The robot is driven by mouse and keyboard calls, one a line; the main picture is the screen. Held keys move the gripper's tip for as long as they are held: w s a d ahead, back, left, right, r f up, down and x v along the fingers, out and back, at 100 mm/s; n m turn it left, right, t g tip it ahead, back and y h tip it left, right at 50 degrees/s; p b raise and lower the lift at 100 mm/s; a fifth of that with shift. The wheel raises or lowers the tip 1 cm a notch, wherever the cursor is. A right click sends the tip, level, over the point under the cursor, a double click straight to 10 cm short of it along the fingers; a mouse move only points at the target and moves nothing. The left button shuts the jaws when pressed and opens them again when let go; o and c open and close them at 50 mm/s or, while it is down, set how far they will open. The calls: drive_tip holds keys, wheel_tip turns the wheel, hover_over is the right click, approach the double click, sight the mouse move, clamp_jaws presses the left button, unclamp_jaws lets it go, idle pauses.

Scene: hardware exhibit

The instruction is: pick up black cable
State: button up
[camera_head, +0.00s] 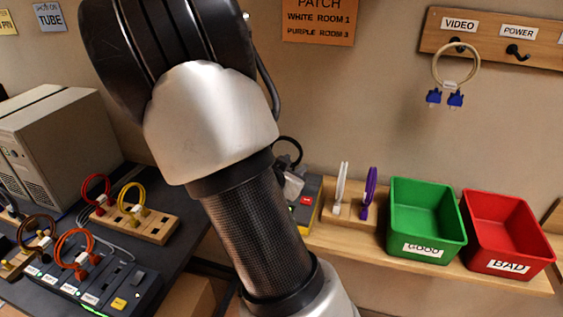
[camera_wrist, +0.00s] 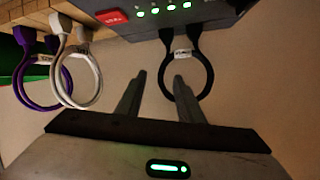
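The black cable (camera_wrist: 211,75) is a loop with a white tag, its two plugs at the underside of a grey box with green lights (camera_wrist: 185,18) in the wrist view. My gripper (camera_wrist: 160,77) is open and empty. Its two fingers point at the loop; in the picture the loop's left side lies between the fingertips and the right finger overlaps the loop's inside. I cannot tell the depth between them. In the head view a black cable arc (camera_head: 298,147) shows above the box (camera_head: 309,190), partly behind my arm; my gripper is mostly hidden there.
White and purple cables (camera_head: 369,192) stand in a wooden holder beside the box. Green (camera_head: 428,205) and red (camera_head: 505,225) bins follow on the shelf. A dark desk (camera_head: 65,295) with coloured cables is at left. A video cable (camera_head: 438,62) hangs on the wall.

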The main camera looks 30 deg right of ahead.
drive_tip(key=b+x, duration=0.1)
drive_tip(key=x, duration=0.9)
drive_tip(key=shift+w+d, duration=0.1)
drive_tip(key=shift+w, duration=0.25)
drive_tip(key=shift+c, duration=0.4)
clamp_jaws()
